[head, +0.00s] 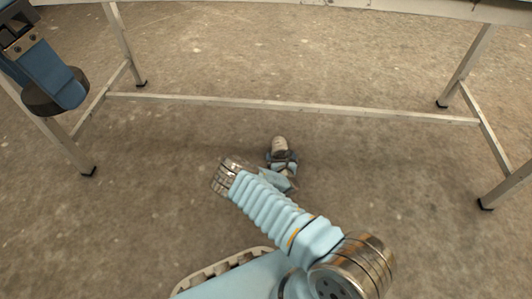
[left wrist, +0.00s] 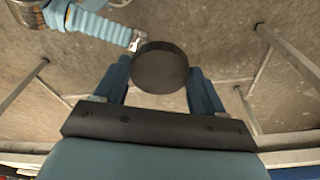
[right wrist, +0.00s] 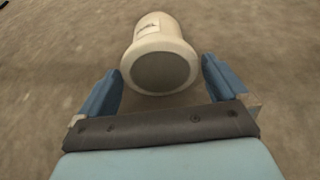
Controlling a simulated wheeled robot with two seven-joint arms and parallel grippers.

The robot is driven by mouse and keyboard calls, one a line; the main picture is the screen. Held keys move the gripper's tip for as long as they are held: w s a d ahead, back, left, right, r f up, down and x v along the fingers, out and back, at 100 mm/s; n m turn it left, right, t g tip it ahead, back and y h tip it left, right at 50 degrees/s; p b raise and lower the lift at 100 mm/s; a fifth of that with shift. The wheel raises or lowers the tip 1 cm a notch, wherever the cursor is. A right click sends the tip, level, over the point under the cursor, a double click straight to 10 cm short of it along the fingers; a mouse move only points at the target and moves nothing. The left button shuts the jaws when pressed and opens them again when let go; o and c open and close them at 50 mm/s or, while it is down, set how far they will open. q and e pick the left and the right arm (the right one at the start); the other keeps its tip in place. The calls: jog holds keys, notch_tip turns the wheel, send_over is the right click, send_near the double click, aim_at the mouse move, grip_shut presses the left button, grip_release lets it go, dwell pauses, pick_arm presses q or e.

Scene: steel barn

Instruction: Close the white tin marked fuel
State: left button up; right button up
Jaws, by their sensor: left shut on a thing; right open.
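My left gripper (head: 68,84) is at the upper left of the head view, shut on a dark round lid (head: 45,101). In the left wrist view the lid (left wrist: 160,68) sits between the two blue fingers. The white tin (head: 280,144) is low over or on the floor in the head view, partly hidden by my right gripper (head: 283,164). In the right wrist view the tin (right wrist: 155,28) has a small label, not readable, and its dark round end faces the camera. My right gripper (right wrist: 162,85) is open, with a finger at each side of that end.
A table's pale metal frame surrounds the scene, with a long crossbar (head: 290,105) behind the tin and legs at left and right. The tabletop edge (head: 300,8) runs along the top. The bare concrete floor (head: 400,200) is otherwise clear.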

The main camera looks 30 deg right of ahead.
pick_arm(q)
jog(key=shift+f, duration=0.4)
pick_arm(e)
jog(key=x, duration=0.2)
jog(key=shift+w+d+f, duration=0.15)
jog(key=shift+w, duration=0.1)
jog(key=shift+c, duration=0.5)
jog(key=c, duration=1)
